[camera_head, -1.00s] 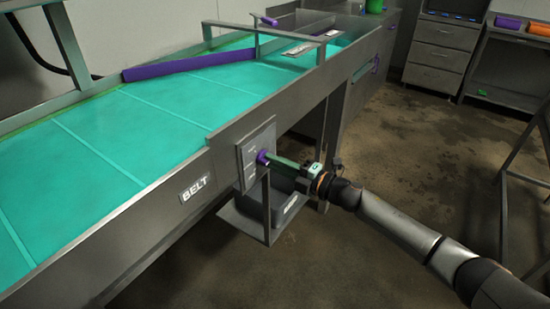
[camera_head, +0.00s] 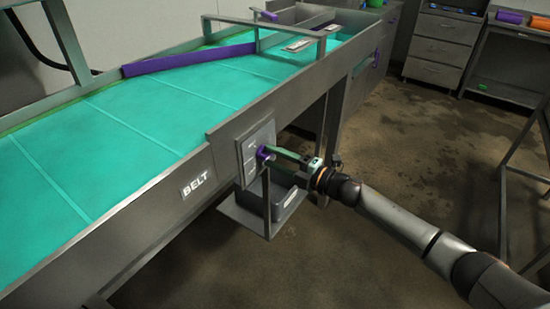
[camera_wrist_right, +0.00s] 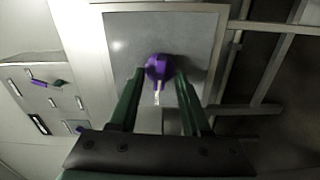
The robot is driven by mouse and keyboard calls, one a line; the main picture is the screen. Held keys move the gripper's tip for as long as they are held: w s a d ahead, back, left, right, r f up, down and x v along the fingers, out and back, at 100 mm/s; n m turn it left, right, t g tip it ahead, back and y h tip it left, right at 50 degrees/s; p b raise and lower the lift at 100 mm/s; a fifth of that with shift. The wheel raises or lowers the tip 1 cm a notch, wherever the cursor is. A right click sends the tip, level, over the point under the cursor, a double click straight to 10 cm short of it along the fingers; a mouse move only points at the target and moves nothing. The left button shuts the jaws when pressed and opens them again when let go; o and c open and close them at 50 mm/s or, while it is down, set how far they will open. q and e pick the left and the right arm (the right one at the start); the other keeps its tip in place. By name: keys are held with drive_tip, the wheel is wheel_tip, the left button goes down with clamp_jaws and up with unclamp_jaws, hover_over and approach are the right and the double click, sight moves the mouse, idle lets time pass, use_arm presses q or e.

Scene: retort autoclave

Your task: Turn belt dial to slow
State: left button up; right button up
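The belt dial is a small purple knob (camera_head: 262,152) on a grey panel (camera_head: 246,148) on the conveyor's side, right of the BELT label (camera_head: 195,184). In the right wrist view the dial (camera_wrist_right: 158,67) faces me, with a pale pointer toward the bottom of the picture. My right gripper (camera_head: 274,153) reaches it from the right. In the right wrist view its two green fingers (camera_wrist_right: 160,78) stand apart with the dial between their tips. Whether they press on it is unclear. The panel's markings are too small to read. My left gripper is not in view.
The teal conveyor belt (camera_head: 130,110) runs along the left, with a purple diverter bar (camera_head: 190,60) across it. A thin upright post and a dark bin (camera_head: 285,200) sit just below the panel. Open floor (camera_head: 420,150) lies to the right.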

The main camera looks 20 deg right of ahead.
drive_tip(key=shift+s+d, duration=0.1)
drive_tip(key=shift+s+d, duration=0.2)
drive_tip(key=shift+s, duration=0.05)
drive_tip(key=v, duration=1.1)
drive_tip(key=shift+s+d+b, duration=0.2)
drive_tip(key=shift+s+b, duration=0.05)
drive_tip(key=shift+b, duration=0.1)
drive_tip(key=s+a+f+m+g+h+p, duration=0.2)
drive_tip(key=s+a+f+m+h+p, duration=0.2)
drive_tip(key=s+f+m, duration=0.4)
drive_tip(key=s+a+f+m+g+h+p, duration=0.3)
drive_tip(key=s+f+m, duration=0.6)
drive_tip(key=s+m, duration=0.5)
drive_tip(key=s+a+h+p, duration=0.1)
drive_tip(key=a, duration=0.1)
drive_tip(key=shift+s+a+f+m+h, duration=0.15)
drive_tip(key=shift+s+a+m+h, duration=0.15)
drive_tip(key=shift+w+a, duration=0.1)
